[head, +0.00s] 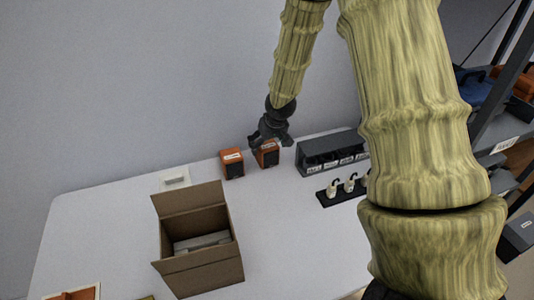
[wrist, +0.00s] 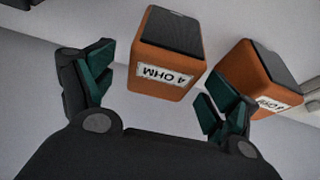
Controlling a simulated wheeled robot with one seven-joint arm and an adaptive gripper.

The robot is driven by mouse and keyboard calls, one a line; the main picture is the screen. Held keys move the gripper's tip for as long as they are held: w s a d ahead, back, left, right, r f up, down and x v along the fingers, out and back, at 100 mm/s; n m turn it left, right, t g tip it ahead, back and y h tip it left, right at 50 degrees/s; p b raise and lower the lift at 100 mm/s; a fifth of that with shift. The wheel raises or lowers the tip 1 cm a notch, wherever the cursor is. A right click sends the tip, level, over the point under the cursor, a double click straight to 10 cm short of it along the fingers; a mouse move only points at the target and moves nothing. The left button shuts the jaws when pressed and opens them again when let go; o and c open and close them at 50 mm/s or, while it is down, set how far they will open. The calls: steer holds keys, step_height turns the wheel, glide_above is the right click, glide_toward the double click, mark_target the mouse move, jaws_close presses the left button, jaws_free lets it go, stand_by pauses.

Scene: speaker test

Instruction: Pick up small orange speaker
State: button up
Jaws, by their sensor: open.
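Two small orange speakers with dark grey fronts and white labels stand side by side near the back edge of the table. In the head view, the left speaker (head: 232,163) stands clear, and the right speaker (head: 268,155) is partly hidden by my gripper (head: 270,138). In the wrist view, one speaker (wrist: 168,52), labelled "4 OHM" upside down, lies between the open fingers of my gripper (wrist: 158,82). The other speaker (wrist: 252,72) is at the right, partly behind the right finger. I cannot tell whether the fingers touch either one.
An open cardboard box (head: 205,262) with something grey inside stands at the front. A white item (head: 174,179) is at the back left. A dark grey labelled bin row (head: 330,152) and a black strip with pale hooks (head: 343,190) are to the right. The wall is close behind.

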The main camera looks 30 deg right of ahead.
steer(key=shift+x, duration=2.3)
steer(key=shift+a, duration=0.1)
steer(key=c, duration=1.4)
steer(key=shift+r, duration=0.1)
steer(key=shift+c, duration=0.2)
steer(key=shift+r, duration=1.7)
steer(key=s+a+r+b, duration=0.1)
steer(key=s+a+b, duration=0.1)
steer(key=s+a, duration=0.8)
steer(key=shift+s+r+b, duration=0.25)
steer(key=shift+s+b, duration=0.05)
steer(key=shift+s, duration=0.9)
